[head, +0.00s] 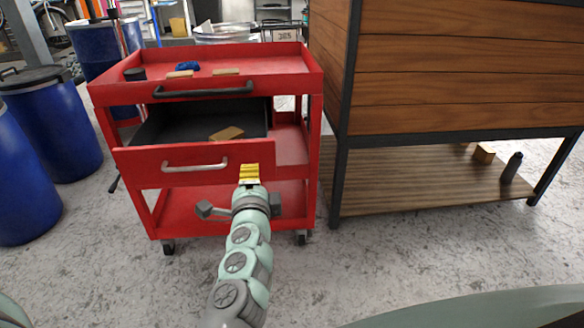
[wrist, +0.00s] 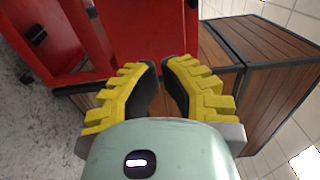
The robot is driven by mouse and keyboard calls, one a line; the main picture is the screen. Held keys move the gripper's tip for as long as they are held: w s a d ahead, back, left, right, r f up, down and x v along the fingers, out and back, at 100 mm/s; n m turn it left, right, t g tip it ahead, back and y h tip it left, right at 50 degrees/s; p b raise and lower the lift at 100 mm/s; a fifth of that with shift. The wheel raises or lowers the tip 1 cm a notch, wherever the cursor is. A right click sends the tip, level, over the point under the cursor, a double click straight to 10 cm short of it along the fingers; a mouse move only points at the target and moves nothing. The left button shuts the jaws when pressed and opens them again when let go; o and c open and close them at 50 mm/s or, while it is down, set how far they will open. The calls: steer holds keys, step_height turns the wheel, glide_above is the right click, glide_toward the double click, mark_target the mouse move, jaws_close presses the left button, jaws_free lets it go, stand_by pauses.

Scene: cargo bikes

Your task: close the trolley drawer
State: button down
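The red trolley (head: 300,165) stands on casters in front of me. Its drawer (head: 150,172) is pulled out toward me, below the top tray. The drawer has a red front, a silver handle (head: 195,166) and a dark inside holding a small wooden block (head: 227,133). My gripper (head: 250,168) is at the lower right part of the drawer front, right of the handle; I cannot tell if it touches. In the wrist view its yellow fingers (wrist: 160,70) are apart with nothing between them, and red trolley panels (wrist: 95,30) are ahead.
The top tray, with a black handle (head: 203,91), holds wooden blocks, a blue item (head: 187,66) and a dark cup. A wood-panelled bench (head: 455,75) with a low shelf (head: 400,190) stands close on the right. Blue barrels (head: 55,130) stand left. Floor in front is clear.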

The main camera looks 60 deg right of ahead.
mark_target(251, 155)
steer(key=x, duration=0.6)
steer(key=shift+w+d+b, duration=0.2)
steer(key=shift+b, duration=0.2)
steer(key=shift+w+d, duration=0.15)
